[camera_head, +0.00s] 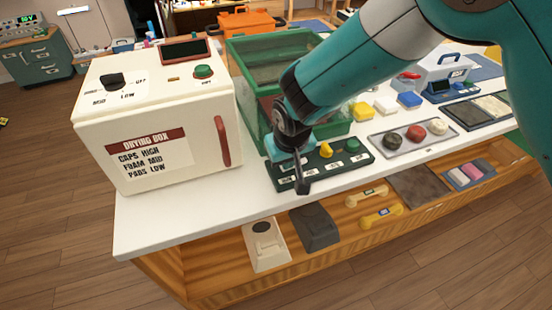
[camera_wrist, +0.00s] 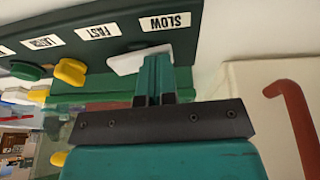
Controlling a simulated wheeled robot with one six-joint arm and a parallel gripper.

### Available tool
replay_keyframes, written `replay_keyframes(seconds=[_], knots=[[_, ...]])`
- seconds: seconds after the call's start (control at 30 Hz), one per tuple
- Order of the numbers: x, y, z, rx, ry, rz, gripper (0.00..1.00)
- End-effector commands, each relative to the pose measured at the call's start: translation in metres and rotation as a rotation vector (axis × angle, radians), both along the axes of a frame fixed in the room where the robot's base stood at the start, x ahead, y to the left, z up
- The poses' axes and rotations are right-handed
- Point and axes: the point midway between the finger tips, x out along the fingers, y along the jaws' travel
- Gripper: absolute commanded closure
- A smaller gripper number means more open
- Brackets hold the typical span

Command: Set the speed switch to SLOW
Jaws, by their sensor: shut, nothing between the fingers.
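A dark green control panel (camera_head: 356,166) lies on the white table below my gripper, and it also shows in the wrist view (camera_wrist: 130,28). The wrist view shows its SLOW label (camera_wrist: 165,22) and FAST label (camera_wrist: 98,32) side by side. A white switch (camera_wrist: 127,62) is below these labels, with my gripper (camera_wrist: 153,82) close to its right part. The fingers are together and empty; I cannot tell whether they touch the switch. The switch's exact setting is unclear. In the head view my gripper (camera_head: 302,183) is over the panel's left part and hides some of it.
A yellow knob (camera_wrist: 70,72) and a green knob (camera_wrist: 25,71) sit beside the switch. A white drying box (camera_head: 165,110) stands left, and a green-framed clear bin (camera_head: 262,60) behind. A grey tray (camera_head: 380,150) with round pieces lies to the right.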

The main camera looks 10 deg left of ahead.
Motion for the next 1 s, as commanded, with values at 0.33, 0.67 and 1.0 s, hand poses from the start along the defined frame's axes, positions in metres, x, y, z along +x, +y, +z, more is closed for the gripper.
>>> replay_keyframes(seconds=[0.33,0.67,1.0], knots=[[0.003,-0.004,0.003,0.000,0.000,-0.001,1.00],[0.008,-0.013,0.006,0.001,0.000,0.000,1.00],[0.007,-0.012,0.017,0.002,-0.001,-0.001,1.00]])
